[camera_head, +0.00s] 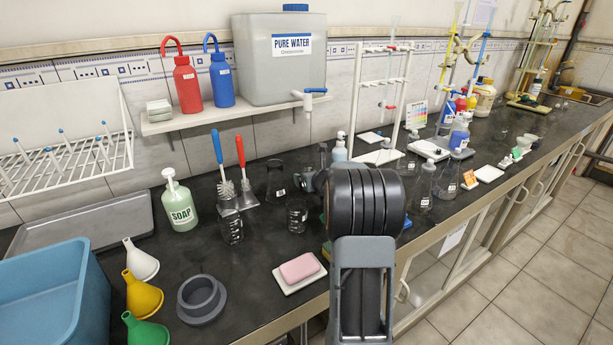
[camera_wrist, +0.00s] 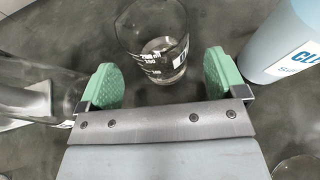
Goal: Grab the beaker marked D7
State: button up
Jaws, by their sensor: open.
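In the wrist view my gripper (camera_wrist: 162,78) is open, with its green pads spread apart. A clear glass beaker (camera_wrist: 153,40) with white volume marks stands just beyond and between the pads, with visible space on either side of its base. A white label shows partly on its right side, but I cannot read D7 on it. Two more small glass beakers, one on the left (camera_head: 232,228) and one on the right (camera_head: 297,216), stand on the dark bench. Their labels are too small to read.
A pale blue bottle (camera_wrist: 283,45) stands close to the right pad. A round glass rim (camera_wrist: 297,168) shows at lower right.

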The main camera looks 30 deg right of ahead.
jog(key=shift+x, duration=1.7)
jog(key=shift+c, duration=0.3)
jog(key=c, duration=1.1)
jog(key=shift+r, duration=0.2)
